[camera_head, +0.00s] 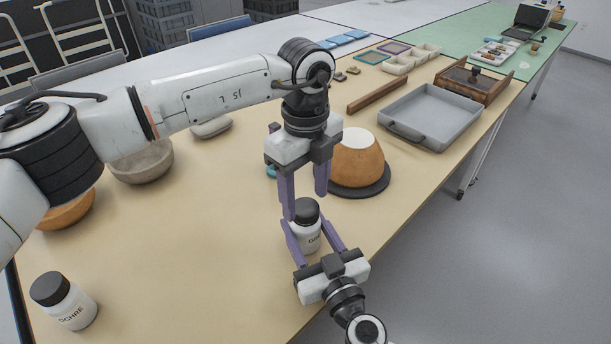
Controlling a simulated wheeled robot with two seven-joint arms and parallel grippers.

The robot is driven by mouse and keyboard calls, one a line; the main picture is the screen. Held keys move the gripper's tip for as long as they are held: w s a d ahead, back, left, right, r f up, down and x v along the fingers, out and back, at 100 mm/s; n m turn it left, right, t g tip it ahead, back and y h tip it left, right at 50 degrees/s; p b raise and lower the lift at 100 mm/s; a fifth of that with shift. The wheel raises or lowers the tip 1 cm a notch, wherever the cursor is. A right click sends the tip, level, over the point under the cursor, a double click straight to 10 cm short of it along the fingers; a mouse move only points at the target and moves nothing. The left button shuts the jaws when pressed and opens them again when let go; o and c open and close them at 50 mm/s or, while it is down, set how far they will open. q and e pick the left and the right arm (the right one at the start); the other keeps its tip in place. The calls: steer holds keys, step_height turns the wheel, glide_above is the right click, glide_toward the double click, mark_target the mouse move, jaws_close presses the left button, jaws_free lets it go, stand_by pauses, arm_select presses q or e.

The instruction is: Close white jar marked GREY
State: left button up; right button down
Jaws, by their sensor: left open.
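A white jar (307,237) with a dark lid (306,211) stands near the table's front edge. Its label is mostly hidden, with only the first letters showing. The lid sits on the jar's mouth; I cannot tell whether it is tight. My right gripper (306,228), coming from the front, has a finger on each side of the jar's body and looks shut on it. My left gripper (305,203) points down from above, open, its fingers apart on either side of the lid.
A white jar marked OCHRE (72,311) with a dark lid stands at the front left. An orange bowl-like pot (358,165) rests on a dark disc (372,190) just behind the grippers. A grey bowl (143,165) and a grey tray (432,112) stand farther off. The middle left table is clear.

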arm_select(q)
steer(key=shift+f, duration=1)
